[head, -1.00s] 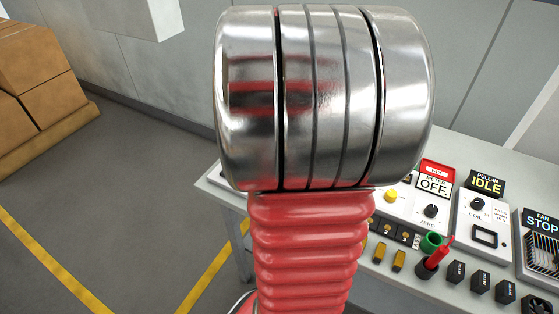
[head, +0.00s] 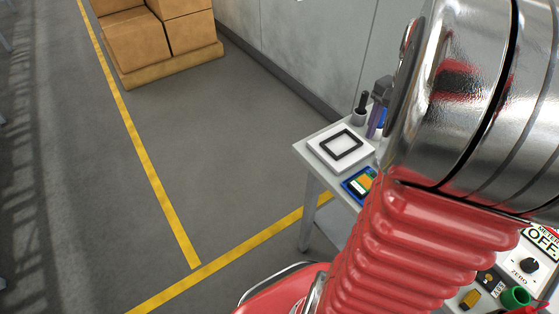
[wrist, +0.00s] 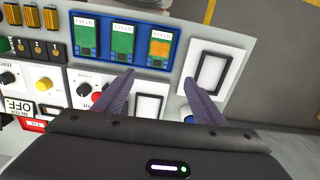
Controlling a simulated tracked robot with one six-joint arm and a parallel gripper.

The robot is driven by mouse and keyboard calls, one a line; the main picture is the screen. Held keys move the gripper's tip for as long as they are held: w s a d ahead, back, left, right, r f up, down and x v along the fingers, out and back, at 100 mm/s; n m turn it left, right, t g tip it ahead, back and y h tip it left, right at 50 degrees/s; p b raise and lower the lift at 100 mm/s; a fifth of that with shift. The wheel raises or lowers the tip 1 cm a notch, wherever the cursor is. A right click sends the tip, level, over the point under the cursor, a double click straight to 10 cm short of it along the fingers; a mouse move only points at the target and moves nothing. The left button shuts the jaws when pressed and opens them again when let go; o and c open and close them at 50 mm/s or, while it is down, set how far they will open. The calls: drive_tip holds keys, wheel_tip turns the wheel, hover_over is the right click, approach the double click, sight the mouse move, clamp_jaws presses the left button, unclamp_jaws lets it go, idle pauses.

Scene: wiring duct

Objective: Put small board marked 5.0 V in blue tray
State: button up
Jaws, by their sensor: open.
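My gripper (wrist: 158,97) is open and empty in the wrist view, its two fingers spread above the bench. Beyond the fingertips lies a blue tray-like holder (wrist: 103,57) with three small boards in a row. The left board (wrist: 85,38) and the middle board (wrist: 122,42) are green; the right board (wrist: 160,48) has an orange face. Their markings are too small to read, so I cannot tell which is 5.0 V. In the head view, part of a blue tray (head: 347,190) with a board shows at the bench's left end; my arm hides the rest.
A white plate with a black square frame (wrist: 212,70) lies right of the holder, near the bench edge. A white framed panel (wrist: 150,107) sits between the fingers. Knobs and buttons (wrist: 45,84) fill the left.

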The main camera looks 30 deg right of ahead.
drive_tip(key=w+a+r+n+t, duration=0.1)
drive_tip(key=a+n, duration=0.7)
drive_tip(key=a, duration=0.8)
drive_tip(key=w+a+r+n+t, duration=0.1)
drive_tip(key=a+r+n+t, duration=0.3)
drive_tip(key=a, duration=1.3)
drive_tip(key=n, duration=0.4)
drive_tip(key=shift+r+n+t, duration=0.3)
drive_tip(key=shift+r, duration=0.1)
drive_tip(key=shift+a, duration=0.1)
